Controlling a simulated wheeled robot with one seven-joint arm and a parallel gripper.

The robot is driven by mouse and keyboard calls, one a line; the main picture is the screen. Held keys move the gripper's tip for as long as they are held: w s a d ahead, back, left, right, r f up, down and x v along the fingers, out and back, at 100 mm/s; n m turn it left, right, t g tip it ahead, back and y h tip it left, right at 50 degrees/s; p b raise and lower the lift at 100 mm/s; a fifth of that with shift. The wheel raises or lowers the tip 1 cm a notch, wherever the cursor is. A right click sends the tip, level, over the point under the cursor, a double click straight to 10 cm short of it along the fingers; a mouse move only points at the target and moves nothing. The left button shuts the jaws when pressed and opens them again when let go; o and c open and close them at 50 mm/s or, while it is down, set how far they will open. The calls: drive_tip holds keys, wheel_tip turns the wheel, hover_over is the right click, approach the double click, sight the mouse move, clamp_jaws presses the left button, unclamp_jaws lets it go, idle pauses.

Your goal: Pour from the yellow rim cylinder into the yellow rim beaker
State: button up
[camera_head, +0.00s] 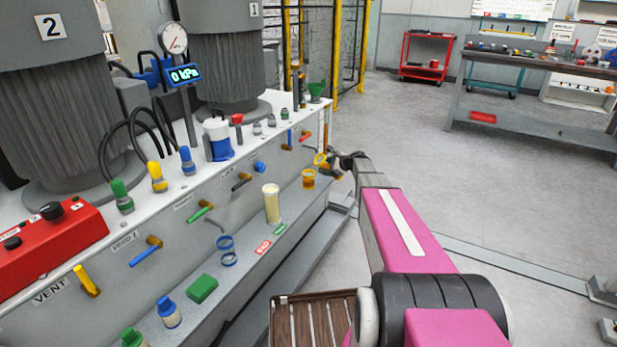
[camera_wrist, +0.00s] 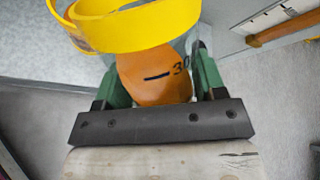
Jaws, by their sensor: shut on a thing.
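My gripper (camera_head: 337,163) is shut on the yellow rim cylinder (camera_head: 321,159). In the wrist view the green fingers of my gripper (camera_wrist: 155,80) stand on both sides of the cylinder's orange body (camera_wrist: 150,78), which bears a "30" mark. Its wide yellow rim (camera_wrist: 135,30) faces away from my gripper. The cylinder looks tilted, mouth toward the left in the head view. The yellow rim beaker (camera_head: 309,179), with orange contents, stands on the bench ledge just below and left of it. Whether any liquid is flowing cannot be told.
A tall vessel with pale contents (camera_head: 271,204) stands on the ledge left of the beaker. A blue-ringed clear vessel (camera_head: 228,250) and a green block (camera_head: 202,288) are farther along. Colored valve handles stick out of the bench front above the ledge. The floor to the right is open.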

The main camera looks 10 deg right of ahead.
drive_tip(key=shift+w+d+r+m+y, duration=0.1)
drive_tip(key=shift+d+r+m+y, duration=0.1)
drive_tip(key=shift+m+y, duration=0.3)
drive_tip(key=d+m+y, duration=0.1)
drive_tip(key=m+y+b, duration=0.1)
drive_tip(key=y, duration=0.1)
drive_tip(key=shift+w+d+r+t, duration=0.15)
drive_tip(key=shift+w+d+t, duration=0.05)
drive_tip(key=shift+d+t, duration=0.2)
drive_tip(key=shift+d+m+t+y+b, duration=0.2)
drive_tip(key=shift+d+m+t+y, duration=0.05)
drive_tip(key=shift+m+y, duration=0.3)
drive_tip(key=shift+d+m+t+y+b, duration=0.2)
drive_tip(key=shift+m+t+y, duration=0.05)
drive_tip(key=shift+m+y, duration=0.25)
drive_tip(key=shift+r, duration=2.9)
drive_tip(key=s+a+r, duration=0.2)
drive_tip(key=s+r, duration=0.2)
drive_tip(key=s, duration=0.6)
drive_tip(key=s+a+r, duration=0.2)
drive_tip(key=s+r, duration=0.2)
drive_tip(key=s, duration=0.7)
drive_tip(key=s+a+r, duration=0.3)
drive_tip(key=s+r, duration=0.1)
drive_tip(key=s, duration=0.7)
drive_tip(key=shift+s+r+t, duration=0.25)
drive_tip(key=shift+t, duration=0.05)
drive_tip(key=shift+m, duration=0.25)
